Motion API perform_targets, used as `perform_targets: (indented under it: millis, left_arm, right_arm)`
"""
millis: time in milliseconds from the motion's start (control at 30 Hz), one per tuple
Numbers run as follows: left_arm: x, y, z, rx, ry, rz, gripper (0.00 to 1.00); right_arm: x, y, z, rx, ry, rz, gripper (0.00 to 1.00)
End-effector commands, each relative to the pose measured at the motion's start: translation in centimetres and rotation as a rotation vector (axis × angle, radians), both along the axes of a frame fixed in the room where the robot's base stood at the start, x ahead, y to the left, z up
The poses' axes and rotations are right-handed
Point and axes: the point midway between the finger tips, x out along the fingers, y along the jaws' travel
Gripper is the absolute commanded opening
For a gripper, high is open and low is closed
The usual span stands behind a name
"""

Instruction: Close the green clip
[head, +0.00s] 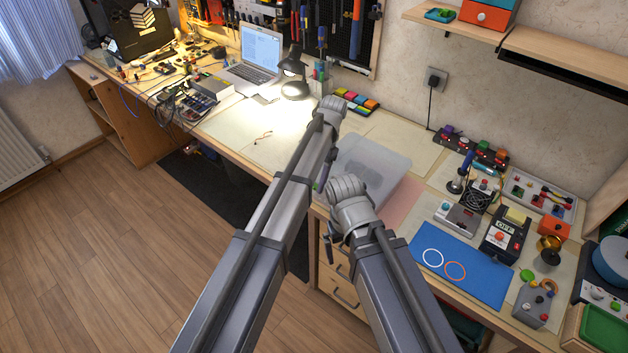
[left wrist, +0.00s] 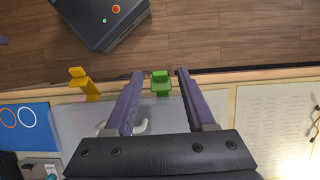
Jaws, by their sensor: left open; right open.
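The green clip (left wrist: 161,84) sits at the front edge of the worktable, in the upper middle of the left wrist view. My left gripper (left wrist: 160,74) is open, with one purple finger on each side of the clip. Gaps show between the fingers and the clip. In the head view only a small green bit (head: 317,187) of it shows beside my left arm. My right gripper (head: 335,229) is mostly hidden behind its own arm, near the table's front edge, and nothing shows in it.
A yellow clip (left wrist: 84,83) sits on the same edge. A translucent tray (head: 385,170) lies behind my right arm. A blue mat (head: 463,283) with two rings is to the right, with several devices beyond it. A laptop (head: 262,52) and lamp (head: 294,85) stand at the back.

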Motion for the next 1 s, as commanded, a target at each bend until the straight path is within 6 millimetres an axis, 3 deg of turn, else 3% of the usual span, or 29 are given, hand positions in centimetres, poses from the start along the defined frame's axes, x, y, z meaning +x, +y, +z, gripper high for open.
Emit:
perform_targets:
  millis: [267, 733, 1000]
  left_arm:
    - [0.3, -0.2, 1.0, 0.0, 0.0, 0.0, 0.55]
    - [2.0, -1.4, 6.7, 0.0, 0.0, 0.0, 0.55]
    - [2.3, -1.7, 7.3, 0.0, 0.0, 0.0, 0.55]
  right_arm:
    - [0.0, 0.0, 1.0, 0.0, 0.0, 0.0, 1.0]
    - [0.0, 0.0, 6.7, 0.0, 0.0, 0.0, 1.0]
    - [0.0, 0.0, 7.3, 0.0, 0.0, 0.0, 1.0]
